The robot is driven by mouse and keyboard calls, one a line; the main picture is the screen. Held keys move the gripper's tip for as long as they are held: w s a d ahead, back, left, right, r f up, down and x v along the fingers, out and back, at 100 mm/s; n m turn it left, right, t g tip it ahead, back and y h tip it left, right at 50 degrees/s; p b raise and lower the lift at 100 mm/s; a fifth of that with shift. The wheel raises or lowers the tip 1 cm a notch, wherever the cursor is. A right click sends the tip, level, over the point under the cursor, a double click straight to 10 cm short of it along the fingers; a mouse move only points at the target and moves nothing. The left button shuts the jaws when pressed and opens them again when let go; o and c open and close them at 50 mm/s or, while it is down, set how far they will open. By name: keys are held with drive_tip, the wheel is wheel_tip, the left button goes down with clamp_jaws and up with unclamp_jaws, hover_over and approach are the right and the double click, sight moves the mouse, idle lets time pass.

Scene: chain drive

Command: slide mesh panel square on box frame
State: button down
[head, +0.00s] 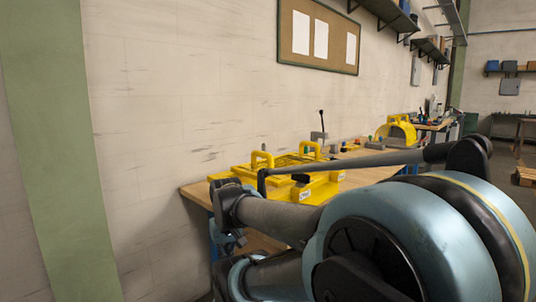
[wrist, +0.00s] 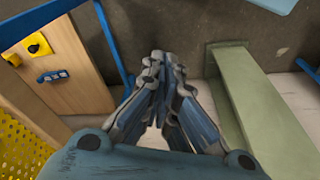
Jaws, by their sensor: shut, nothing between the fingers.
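The yellow box frame (head: 320,188) stands on the workbench in the head view, partly hidden by my arm. A flat yellow panel with upright handles (head: 262,160) lies over it; I cannot tell from here how squarely it sits. In the wrist view, yellow perforated mesh (wrist: 22,148) shows at the lower left corner, cut off by the picture edge. My gripper (wrist: 162,62) is shut and empty, off to the right of the mesh and past the bench edge. My gripper cannot be made out clearly in the head view.
The wooden bench (wrist: 72,58) has a blue frame and carries a small blue part (wrist: 52,76) and a yellow block (wrist: 37,45). A green post (wrist: 238,100) stands right of my gripper. A yellow arched guard (head: 398,132) stands further along in the head view.

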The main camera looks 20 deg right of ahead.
drive_tip(key=shift+r, duration=0.1)
drive_tip(key=w+d+r+m+g, duration=0.1)
drive_tip(key=w+d+r+m, duration=0.3)
drive_tip(key=w+r, duration=0.6)
drive_tip(key=w+d+r+m, duration=0.2)
drive_tip(key=w+d+r, duration=0.45)
drive_tip(key=r, duration=0.65)
drive_tip(key=w+d+r+m, duration=0.2)
drive_tip(key=w+d+r, duration=0.25)
drive_tip(key=d, duration=0.25)
drive_tip(key=w+d+r+m+g, duration=0.1)
drive_tip(key=w+d+r+m, duration=0.15)
drive_tip(key=w+d, duration=0.4)
drive_tip(key=w+d+r+m, duration=0.2)
drive_tip(key=w+d+r, duration=0.15)
drive_tip(key=d, duration=0.55)
drive_tip(key=f, duration=0.7)
drive_tip(key=shift+s+a+f, duration=0.15)
drive_tip(key=shift+a+f, duration=0.15)
drive_tip(key=shift+f, duration=0.1)
drive_tip(key=shift+s+a+f, duration=0.1)
drive_tip(key=shift+s+a, duration=0.15)
drive_tip(key=shift+a, duration=0.2)
drive_tip(key=shift+s+a+f, duration=0.1)
drive_tip(key=shift+s+a, duration=0.15)
drive_tip(key=shift+a, duration=0.2)
drive_tip(key=shift+s+a, duration=0.25)
drive_tip(key=shift+a, duration=0.2)
drive_tip(key=shift+s+a, duration=0.2)
drive_tip(key=shift+a, duration=0.25)
